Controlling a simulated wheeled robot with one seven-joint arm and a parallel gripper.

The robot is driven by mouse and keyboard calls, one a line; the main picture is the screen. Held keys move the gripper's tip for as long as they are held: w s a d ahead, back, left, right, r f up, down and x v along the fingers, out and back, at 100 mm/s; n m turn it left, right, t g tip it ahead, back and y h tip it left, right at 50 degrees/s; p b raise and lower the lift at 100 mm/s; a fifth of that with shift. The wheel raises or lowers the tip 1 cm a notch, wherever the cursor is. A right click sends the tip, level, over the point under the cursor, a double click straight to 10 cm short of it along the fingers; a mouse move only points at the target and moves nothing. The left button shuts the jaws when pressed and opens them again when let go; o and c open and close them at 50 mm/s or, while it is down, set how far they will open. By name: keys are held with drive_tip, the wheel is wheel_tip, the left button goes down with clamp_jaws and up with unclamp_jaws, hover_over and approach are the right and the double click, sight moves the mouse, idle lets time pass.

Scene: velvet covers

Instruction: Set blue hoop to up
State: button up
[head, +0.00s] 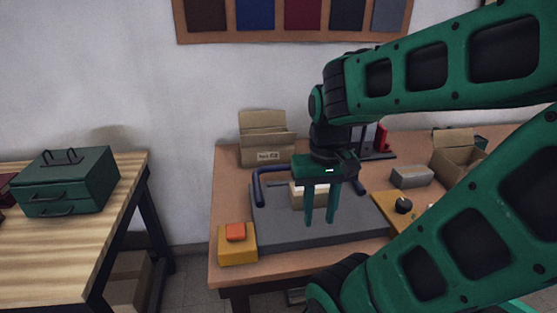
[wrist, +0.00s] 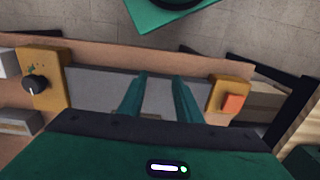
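The blue hoop (head: 258,190) is a dark blue bent bar at the back left of a grey panel (head: 285,233) on the workbench, in the head view. Its left leg and part of its crossbar show; a short dark blue piece also shows right of my gripper, and the middle is hidden behind it. I cannot tell its exact angle. I do not make it out in the wrist view. My gripper (head: 320,218) points down over the panel, in front of the hoop's hidden middle. Its fingers are apart with nothing between them, also in the wrist view (wrist: 158,98).
A yellow box with an orange button (head: 236,231) stands at the panel's left. A yellow plate with a black knob (head: 403,205) is at its right. Cardboard boxes (head: 267,148) and a grey block (head: 411,176) stand behind. A green toolbox (head: 67,180) sits on another table.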

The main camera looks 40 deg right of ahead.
drive_tip(key=shift+w+a, duration=0.2)
drive_tip(key=shift+w, duration=0.05)
drive_tip(key=shift+o, duration=0.9)
drive_tip(key=shift+s, duration=0.1)
drive_tip(key=w+d+n+t+h, duration=0.1)
drive_tip(key=w+d+n, duration=0.85)
drive_tip(key=w, duration=0.35)
drive_tip(key=w+d+n+t, duration=0.1)
drive_tip(key=w+d+n, duration=0.9)
drive_tip(key=w, duration=0.4)
drive_tip(key=shift+m, duration=0.65)
drive_tip(key=f, duration=0.3)
drive_tip(key=w+d+f, duration=0.1)
drive_tip(key=f, duration=0.5)
drive_tip(key=shift+w+d, duration=0.2)
drive_tip(key=shift+d, duration=0.2)
clamp_jaws()
